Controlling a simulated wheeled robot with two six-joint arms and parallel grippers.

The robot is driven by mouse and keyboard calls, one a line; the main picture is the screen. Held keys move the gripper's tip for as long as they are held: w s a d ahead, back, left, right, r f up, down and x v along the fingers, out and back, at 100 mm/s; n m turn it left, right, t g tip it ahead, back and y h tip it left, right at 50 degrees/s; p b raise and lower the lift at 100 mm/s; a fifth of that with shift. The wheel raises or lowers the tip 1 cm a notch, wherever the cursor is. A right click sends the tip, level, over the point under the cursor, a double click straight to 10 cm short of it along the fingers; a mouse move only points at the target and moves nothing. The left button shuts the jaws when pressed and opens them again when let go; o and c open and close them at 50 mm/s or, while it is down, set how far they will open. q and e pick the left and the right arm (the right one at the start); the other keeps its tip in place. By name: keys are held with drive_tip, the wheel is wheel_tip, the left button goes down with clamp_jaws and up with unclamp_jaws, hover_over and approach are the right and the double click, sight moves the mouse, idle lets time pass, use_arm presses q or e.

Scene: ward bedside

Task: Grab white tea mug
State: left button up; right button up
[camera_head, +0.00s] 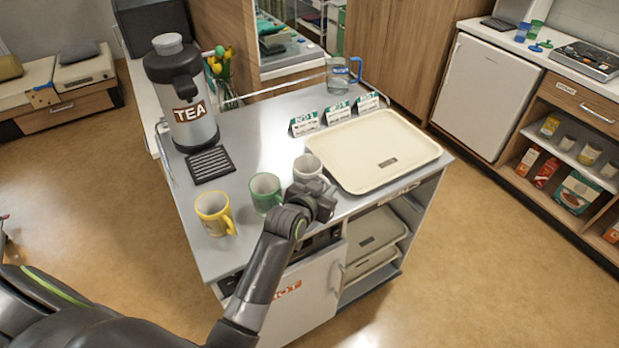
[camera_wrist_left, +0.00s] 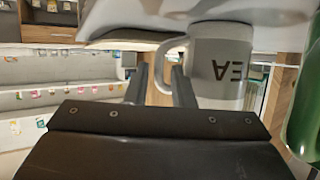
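The white tea mug (camera_head: 308,168) stands on the grey cart top, right of a green mug (camera_head: 265,191) and a yellow mug (camera_head: 214,213). My left gripper (camera_head: 318,190) is at the mug's near right side and hides part of it. In the left wrist view the white mug (camera_wrist_left: 222,62) appears upside down, with dark lettering on it. The left gripper's two fingers (camera_wrist_left: 161,82) are apart there, with the mug's handle between their tips and a gap showing. My right gripper is in neither view.
A cream tray (camera_head: 415,147) lies right of the mug, close to my left gripper. Small label cards (camera_head: 338,112) and a glass jug (camera_head: 338,76) stand behind. A tea dispenser (camera_head: 182,95) and dark drip grate (camera_head: 209,165) are at the left.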

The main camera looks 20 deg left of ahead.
use_arm(q)
clamp_jaws()
